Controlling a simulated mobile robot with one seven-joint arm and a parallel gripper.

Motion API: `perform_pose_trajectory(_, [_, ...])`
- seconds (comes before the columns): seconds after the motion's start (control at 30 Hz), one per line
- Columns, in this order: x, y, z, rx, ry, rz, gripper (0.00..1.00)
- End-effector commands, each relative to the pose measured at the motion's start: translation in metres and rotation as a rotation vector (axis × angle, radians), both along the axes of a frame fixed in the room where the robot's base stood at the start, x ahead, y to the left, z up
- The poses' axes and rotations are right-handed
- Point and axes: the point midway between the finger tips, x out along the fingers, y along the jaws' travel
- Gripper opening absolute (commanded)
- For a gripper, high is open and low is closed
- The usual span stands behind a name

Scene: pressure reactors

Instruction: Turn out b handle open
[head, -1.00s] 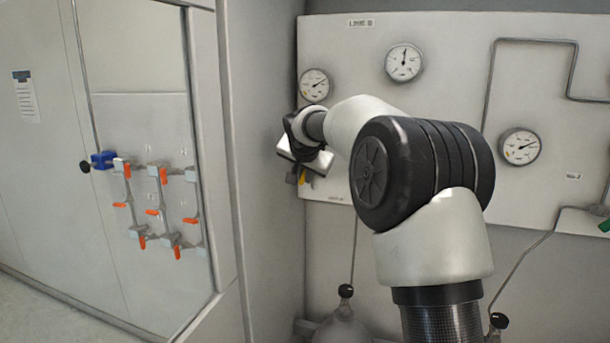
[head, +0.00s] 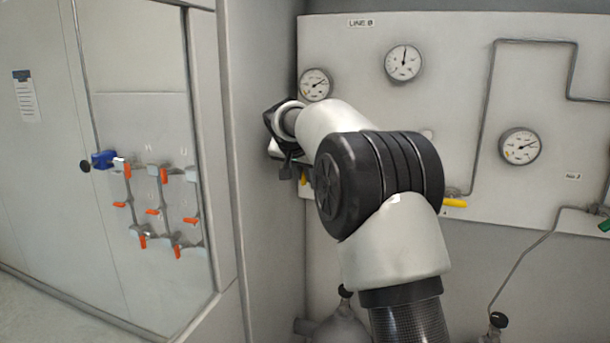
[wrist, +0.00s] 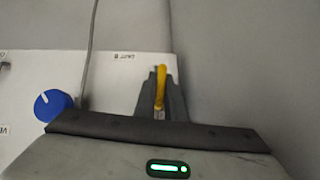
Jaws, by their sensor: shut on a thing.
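A yellow handle (wrist: 160,85) stands between the two grey fingers of my gripper (wrist: 161,92) in the wrist view, and the fingers are shut on it. A small upside-down label (wrist: 124,57), which may read OUT B, is beside it. In the head view my gripper (head: 290,165) is at the lower left edge of the white LINE B panel (head: 440,65). A bit of the yellow handle (head: 303,180) shows just below it. The valve body is hidden.
A grey side wall (head: 265,230) stands close to the left of my gripper. Gauges (head: 404,62) and another yellow handle (head: 455,203) are on the panel. A blue knob (wrist: 53,105) shows left in the wrist view. Orange-handled valves (head: 152,211) are at far left.

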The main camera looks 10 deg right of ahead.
Motion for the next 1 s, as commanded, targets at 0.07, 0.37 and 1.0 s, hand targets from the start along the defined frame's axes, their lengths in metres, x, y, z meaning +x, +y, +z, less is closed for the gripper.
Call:
perform_pose_trajectory(0.07, [0.000, 0.000, 0.000, 0.000, -0.001, 0.000, 0.19])
perform_pose_trajectory(0.37, [0.000, 0.000, 0.000, 0.001, 0.000, -0.001, 0.29])
perform_pose_trajectory(1.0, [-0.073, 0.031, 0.078, 0.001, -0.004, 0.002, 0.29])
